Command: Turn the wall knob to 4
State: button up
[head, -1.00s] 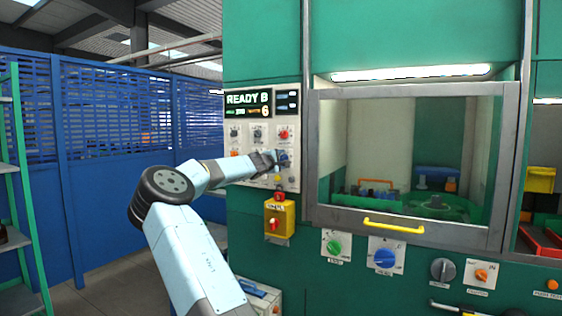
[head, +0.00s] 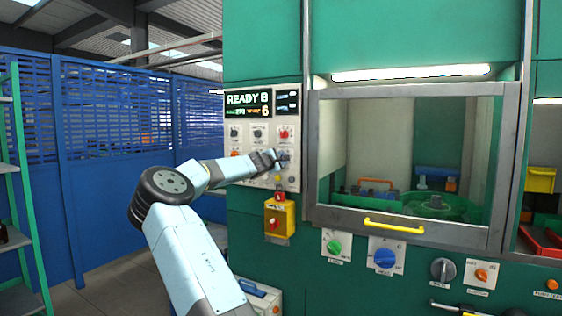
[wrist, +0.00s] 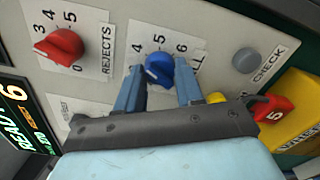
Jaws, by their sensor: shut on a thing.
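The blue wall knob (wrist: 160,68) shows in the wrist view beside a label ending in "LL", with 4, 5 and 6 printed around it. My gripper (wrist: 157,84) has a finger on each side of it and is shut on it. I cannot tell surely which number its pointer is at. In the head view my gripper (head: 276,159) is at the lower right of the white control panel (head: 246,165) and hides most of the knob. The panel's display (head: 248,105) reads "READY B" with a yellow 6.
A red knob (wrist: 58,47) labelled REJECTS and a grey CHECK button (wrist: 246,60) flank the blue knob. A yellow box with a red switch (head: 279,219) is below the panel. A framed window (head: 410,150) is to the right.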

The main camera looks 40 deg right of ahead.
jog(key=shift+f+n, duration=0.2)
jog(key=shift+n, duration=0.3)
jog(key=o, duration=1)
jog(key=shift+r, duration=0.1)
jog(key=shift+o, duration=0.2)
jog(key=shift+a, duration=0.1)
jog(key=v, duration=1.3)
jog(key=shift+a, duration=0.25)
jog(key=shift+s, duration=0.1)
